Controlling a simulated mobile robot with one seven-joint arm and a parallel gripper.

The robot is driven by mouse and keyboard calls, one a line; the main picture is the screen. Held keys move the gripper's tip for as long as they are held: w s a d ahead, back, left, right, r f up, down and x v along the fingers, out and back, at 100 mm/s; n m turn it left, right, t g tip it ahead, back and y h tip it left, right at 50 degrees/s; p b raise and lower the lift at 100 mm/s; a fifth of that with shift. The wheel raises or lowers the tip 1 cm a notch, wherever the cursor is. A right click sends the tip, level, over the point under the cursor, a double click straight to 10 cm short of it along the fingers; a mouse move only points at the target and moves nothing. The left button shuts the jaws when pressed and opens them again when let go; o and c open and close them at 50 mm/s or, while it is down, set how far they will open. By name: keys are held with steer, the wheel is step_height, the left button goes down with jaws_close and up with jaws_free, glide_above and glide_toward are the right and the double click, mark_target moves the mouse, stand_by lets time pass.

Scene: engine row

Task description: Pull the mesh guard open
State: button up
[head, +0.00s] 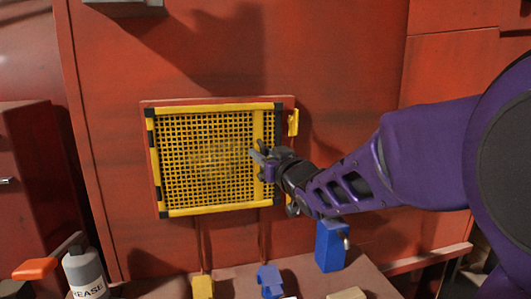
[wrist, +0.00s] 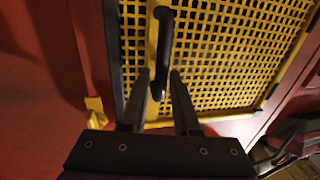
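The mesh guard (head: 205,155) is a yellow grid with a yellow frame and black corners. It lies flat in its opening on the red housing, and it also fills the upper wrist view (wrist: 235,50). Its black bar handle (wrist: 164,45) stands on the yellow edge strip. My gripper (head: 262,160) is at the guard's right side in the head view and mostly hides the handle there. In the wrist view the two fingers (wrist: 160,75) are apart, one on either side of the handle's lower end. I cannot tell whether either finger touches it.
A yellow catch (head: 293,122) sits on the housing right of the guard. The space in front of the guard's left part is clear.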

jaws_close()
stand_by(1.4)
